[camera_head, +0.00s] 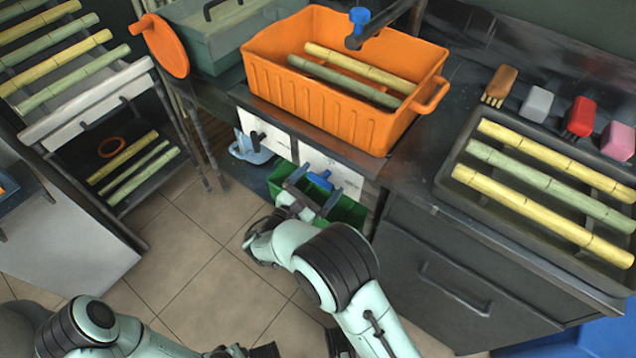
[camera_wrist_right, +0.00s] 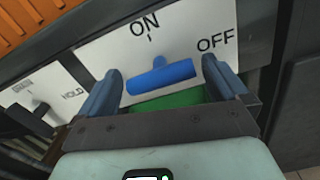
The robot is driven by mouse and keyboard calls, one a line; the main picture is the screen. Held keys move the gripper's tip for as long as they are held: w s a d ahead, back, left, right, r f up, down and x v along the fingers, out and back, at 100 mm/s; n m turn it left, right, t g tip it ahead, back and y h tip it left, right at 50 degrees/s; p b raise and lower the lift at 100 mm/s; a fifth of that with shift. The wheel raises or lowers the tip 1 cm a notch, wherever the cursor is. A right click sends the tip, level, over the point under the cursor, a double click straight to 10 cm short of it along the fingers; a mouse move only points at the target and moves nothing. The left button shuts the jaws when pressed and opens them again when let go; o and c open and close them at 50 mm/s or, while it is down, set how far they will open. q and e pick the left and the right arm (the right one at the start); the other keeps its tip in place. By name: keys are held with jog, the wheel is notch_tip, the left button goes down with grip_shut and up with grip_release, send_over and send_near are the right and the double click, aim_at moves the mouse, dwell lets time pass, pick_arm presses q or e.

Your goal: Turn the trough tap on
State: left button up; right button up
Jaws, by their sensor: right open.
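A white panel (camera_wrist_right: 100,55) under the counter bears a blue bar handle (camera_wrist_right: 160,77), with ON printed above it and OFF to its right. The handle lies slightly tilted, its right end higher. It also shows in the head view (camera_head: 319,181). My right gripper (camera_head: 313,190) is open, with one finger on each side of the handle; I cannot tell whether they touch it. A tap with a blue top (camera_head: 360,17) stands over the orange trough (camera_head: 320,115). My left gripper (camera_head: 248,351) is partly cut off at the bottom edge.
A green bin (camera_head: 345,210) sits below the handle. A grey tray (camera_head: 448,190) of cane, several brushes and sponges lie on the right counter. The tiled floor (camera_head: 190,240) at left is clear.

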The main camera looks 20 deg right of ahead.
jog(key=c, duration=0.6)
jog(key=shift+c, duration=0.2)
pick_arm(q)
jog(key=shift+w, duration=0.1)
pick_arm(e)
jog(key=shift+m, duration=0.4)
pick_arm(q)
jog(key=shift+s+a+f+g+b, duration=0.1)
jog(key=shift+s+f+g+b, duration=0.25)
jog(key=shift+s+f, duration=0.5)
pick_arm(e)
jog(key=shift+m, duration=5.4)
pick_arm(q)
jog(key=shift+s+r, duration=0.1)
pick_arm(e)
jog(key=o, duration=0.6)
jog(key=shift+a, duration=0.1)
